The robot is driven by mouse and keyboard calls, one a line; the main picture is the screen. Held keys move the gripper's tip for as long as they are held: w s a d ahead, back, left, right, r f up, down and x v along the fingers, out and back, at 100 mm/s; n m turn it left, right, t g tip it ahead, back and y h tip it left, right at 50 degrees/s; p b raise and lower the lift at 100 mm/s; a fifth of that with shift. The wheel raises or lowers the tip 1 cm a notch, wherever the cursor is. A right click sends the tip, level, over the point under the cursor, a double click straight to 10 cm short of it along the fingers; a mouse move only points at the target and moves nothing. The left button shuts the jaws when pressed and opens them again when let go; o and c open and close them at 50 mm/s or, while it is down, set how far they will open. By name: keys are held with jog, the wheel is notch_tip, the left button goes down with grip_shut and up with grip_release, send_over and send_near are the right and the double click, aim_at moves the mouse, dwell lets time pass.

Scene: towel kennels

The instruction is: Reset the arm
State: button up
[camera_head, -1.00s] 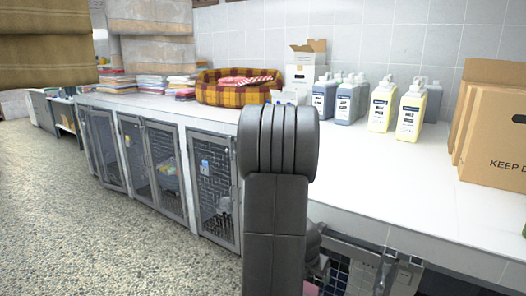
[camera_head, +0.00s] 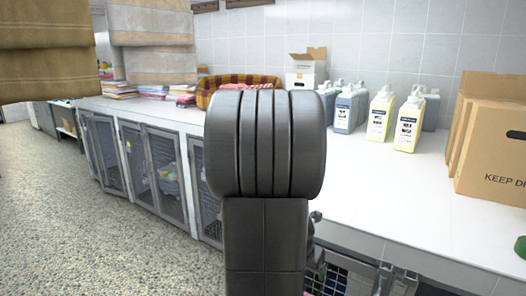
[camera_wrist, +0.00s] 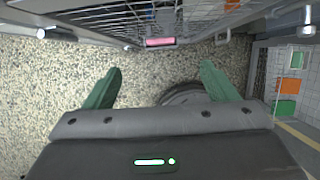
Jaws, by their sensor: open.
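My gripper (camera_wrist: 158,88) shows in the wrist view with its two green fingers spread wide apart. It is open and nothing is between the fingers. Below it is the speckled floor, with a dark rounded shape partly hidden behind the gripper body.
A white counter (camera_head: 365,190) runs along the wall above barred kennels (camera_head: 155,165). On it stand several bottles (camera_head: 380,115), a cardboard box (camera_head: 495,150), folded towels (camera_head: 120,90) and a plaid pet bed (camera_head: 240,82). Hanging towels (camera_head: 45,60) are at upper left. The floor (camera_head: 60,220) at left is clear.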

jog(key=x, duration=0.3)
jog(key=b+x, duration=0.1)
jog(key=x, duration=0.3)
jog(key=b+x, duration=0.1)
jog(key=x, duration=0.3)
jog(key=shift+w+d+r, duration=0.15)
jog(key=shift+w+d, duration=0.05)
jog(key=shift+w, duration=0.2)
jog(key=shift+b, duration=0.55)
notch_tip(320, 180, up, 5)
jog(key=p, duration=0.4)
jog(key=shift+r+p, duration=0.1)
jog(key=shift+p, duration=0.2)
